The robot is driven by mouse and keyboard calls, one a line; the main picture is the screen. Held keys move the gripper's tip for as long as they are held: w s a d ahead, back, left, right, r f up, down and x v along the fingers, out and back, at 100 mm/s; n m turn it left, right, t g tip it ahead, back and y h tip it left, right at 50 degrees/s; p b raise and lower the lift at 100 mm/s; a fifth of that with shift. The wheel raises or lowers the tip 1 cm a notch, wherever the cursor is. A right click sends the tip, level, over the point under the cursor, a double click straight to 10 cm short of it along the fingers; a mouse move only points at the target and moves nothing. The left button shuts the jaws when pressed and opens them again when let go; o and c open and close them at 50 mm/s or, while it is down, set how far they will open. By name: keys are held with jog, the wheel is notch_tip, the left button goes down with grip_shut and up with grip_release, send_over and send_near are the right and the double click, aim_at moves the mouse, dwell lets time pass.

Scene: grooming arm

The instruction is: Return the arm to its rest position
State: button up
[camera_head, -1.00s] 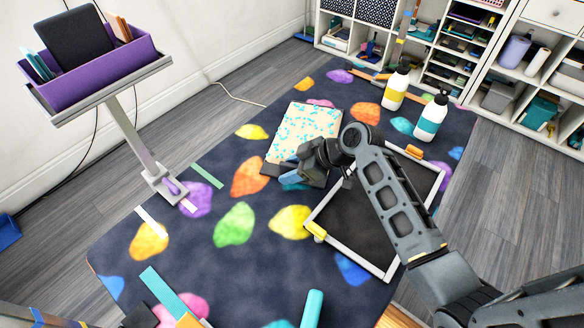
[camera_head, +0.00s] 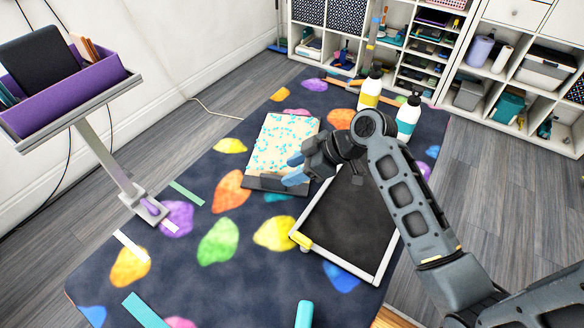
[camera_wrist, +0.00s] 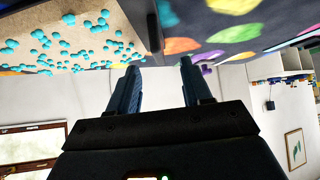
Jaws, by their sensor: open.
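My gripper (camera_head: 295,168) is open and empty, held over the table near the lower edge of a tan board dotted with turquoise (camera_head: 282,143). Its two fingers point to the left in the head view. In the wrist view the fingers (camera_wrist: 162,90) stand apart with nothing between them. The dotted board (camera_wrist: 65,35) fills the upper left there. My dark grey arm reaches in from the lower right, bent at the elbow, and covers part of a black tray with a pale frame (camera_head: 345,262).
Two bottles, yellow-banded (camera_head: 370,92) and teal-banded (camera_head: 408,117), stand behind my arm. A purple bin (camera_head: 70,80) sits on a raised stand at left. Shelves (camera_head: 470,75) line the back. A teal cylinder (camera_head: 304,314) is at the front. The patterned mat's left part is mostly clear.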

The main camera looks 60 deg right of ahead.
dwell(0.3)
jog(key=s+f+h, duration=0.1)
jog(key=s, duration=0.1)
jog(key=s+f+m+h, duration=0.1)
jog(key=s, duration=0.2)
jog(key=s+f+h, duration=0.1)
jog(key=s, duration=0.1)
jog(key=shift+s+a+f+m, duration=0.1)
jog(key=shift+s+m, duration=0.05)
jog(key=shift+m, duration=0.25)
jog(key=shift+m+t+h, duration=0.4)
jog(key=shift+t+h, duration=0.5)
jog(key=s+a, duration=0.1)
jog(key=s, duration=0.1)
jog(key=s+a, duration=0.1)
jog(key=s, duration=0.1)
jog(key=s+a+r, duration=0.1)
jog(key=s, duration=0.1)
jog(key=shift+s, duration=0.1)
jog(key=s+a+r+m+t+y, duration=0.1)
jog(key=s+a+r+t, duration=0.3)
jog(key=s+a+r, duration=0.8)
notch_tip(320, 180, up, 3)
jog(key=shift+s+a+r+m+t, duration=0.1)
jog(key=shift+s+a+m+t, duration=0.3)
jog(key=shift+a+m, duration=0.55)
jog(key=shift+a+n, duration=0.25)
